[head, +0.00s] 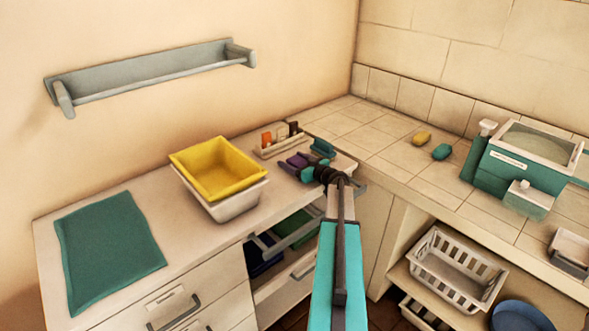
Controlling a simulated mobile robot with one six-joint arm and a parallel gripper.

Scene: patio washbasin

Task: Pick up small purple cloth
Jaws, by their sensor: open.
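The small purple cloth (297,160) lies on the right part of the white counter, near the back. My gripper (305,168) is open at the cloth's right side, reaching in from the lower right. It partly covers the cloth, and I cannot tell whether the fingers touch it. The cloth does not appear held.
A yellow basin in a white one (226,200) stands left of the cloth. A rack with small bottles (280,140) is just behind, and a teal item (322,148) is close right. A green mat (108,250) lies left. An open drawer (285,285) juts out below.

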